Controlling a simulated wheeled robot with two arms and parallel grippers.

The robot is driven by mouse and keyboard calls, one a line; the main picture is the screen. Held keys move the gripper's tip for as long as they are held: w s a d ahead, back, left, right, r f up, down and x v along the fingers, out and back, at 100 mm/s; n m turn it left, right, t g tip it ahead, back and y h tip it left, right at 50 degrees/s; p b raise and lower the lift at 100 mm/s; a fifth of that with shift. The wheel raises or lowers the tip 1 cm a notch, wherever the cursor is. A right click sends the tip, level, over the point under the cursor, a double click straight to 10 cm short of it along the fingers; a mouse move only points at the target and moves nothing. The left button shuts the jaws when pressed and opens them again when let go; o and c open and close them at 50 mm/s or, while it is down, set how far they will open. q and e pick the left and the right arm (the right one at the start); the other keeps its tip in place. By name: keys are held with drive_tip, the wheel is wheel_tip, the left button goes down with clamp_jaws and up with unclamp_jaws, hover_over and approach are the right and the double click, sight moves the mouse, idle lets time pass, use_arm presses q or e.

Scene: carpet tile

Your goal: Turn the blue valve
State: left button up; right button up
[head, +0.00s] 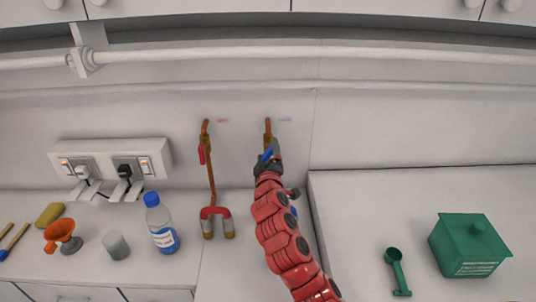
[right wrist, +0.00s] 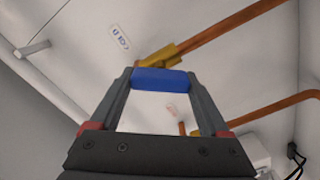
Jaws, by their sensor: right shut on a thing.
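The blue valve's handle (right wrist: 160,79) is a short blue bar held between the two fingertips of my right gripper (right wrist: 160,84) in the right wrist view. It sits at a brass valve body (right wrist: 160,57) on a copper pipe. In the head view, my right gripper (head: 268,157) is at the right-hand copper pipe (head: 267,126) on the back wall, shut on the blue handle (head: 267,153), which is partly hidden by the fingers. My left gripper is not in view.
A red-handled valve (head: 202,153) is on the left copper pipe, close beside my right gripper. A green box (head: 470,244) and green scoop (head: 397,270) are at right.

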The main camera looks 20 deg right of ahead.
drive_tip(key=n, duration=0.3)
drive_tip(key=shift+f, duration=0.15)
drive_tip(key=shift+n+p, duration=0.55)
drive_tip(key=shift+n, duration=1.55)
drive_tip(key=shift+f, duration=0.1)
drive_tip(key=o, duration=1.2)
